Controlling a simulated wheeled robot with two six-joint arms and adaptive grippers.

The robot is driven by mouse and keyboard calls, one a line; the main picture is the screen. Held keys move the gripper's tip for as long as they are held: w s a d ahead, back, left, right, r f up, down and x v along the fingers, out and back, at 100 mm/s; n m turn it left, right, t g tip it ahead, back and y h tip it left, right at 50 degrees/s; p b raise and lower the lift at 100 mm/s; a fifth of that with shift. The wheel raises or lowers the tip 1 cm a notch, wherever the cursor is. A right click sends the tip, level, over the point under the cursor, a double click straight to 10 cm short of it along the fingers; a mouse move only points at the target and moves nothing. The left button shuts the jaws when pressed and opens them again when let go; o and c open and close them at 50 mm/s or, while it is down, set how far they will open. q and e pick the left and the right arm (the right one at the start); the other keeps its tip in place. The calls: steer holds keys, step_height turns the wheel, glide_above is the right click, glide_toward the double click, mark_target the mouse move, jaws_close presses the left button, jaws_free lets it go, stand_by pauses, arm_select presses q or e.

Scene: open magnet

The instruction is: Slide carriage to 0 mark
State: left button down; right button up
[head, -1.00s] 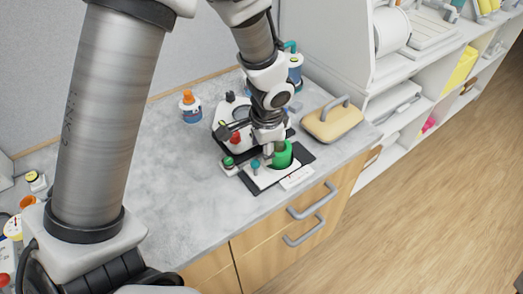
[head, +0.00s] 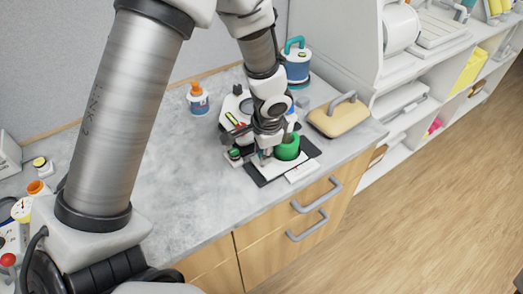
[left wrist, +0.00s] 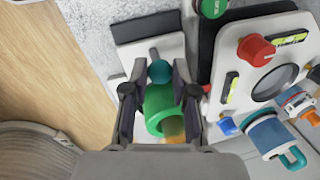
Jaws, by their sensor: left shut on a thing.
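The carriage's teal knob (left wrist: 160,71) shows between my left gripper's fingertips (left wrist: 157,75) in the left wrist view. In the head view my left gripper (head: 264,156) hides the knob. I take the gripper as shut on this knob. A green cylinder (head: 287,148) stands just right of the gripper in the head view; it also shows between the fingers in the left wrist view (left wrist: 158,105). The dark base (head: 312,149) with a white plate lies under them. A white label (head: 301,171) is at its front edge; its marks are too small to read. My right gripper is out of view.
A white instrument with a red knob (left wrist: 256,48) and a round window stands close behind the base. A tan block with a grey handle (head: 335,118) is to the right. An orange-capped bottle (head: 198,99) stands at the back.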

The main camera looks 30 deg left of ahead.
arm_select(q)
steer(key=shift+w+d+r+p, duration=0.15)
steer(key=shift+w+p, duration=0.1)
steer(key=shift+p, duration=0.3)
steer(key=shift+w+d+f, duration=0.15)
steer(key=shift+w+f, duration=0.2)
steer(key=shift+f, duration=0.05)
steer(key=c, duration=1.2)
jaws_free()
steer(key=shift+o, duration=1.4)
steer(key=shift+w, duration=0.15)
step_height(320, 180, up, 12)
steer(key=s+d, duration=0.1)
steer(key=d, duration=0.1)
steer(key=shift+f, duration=0.15)
steer(key=shift+s, duration=0.1)
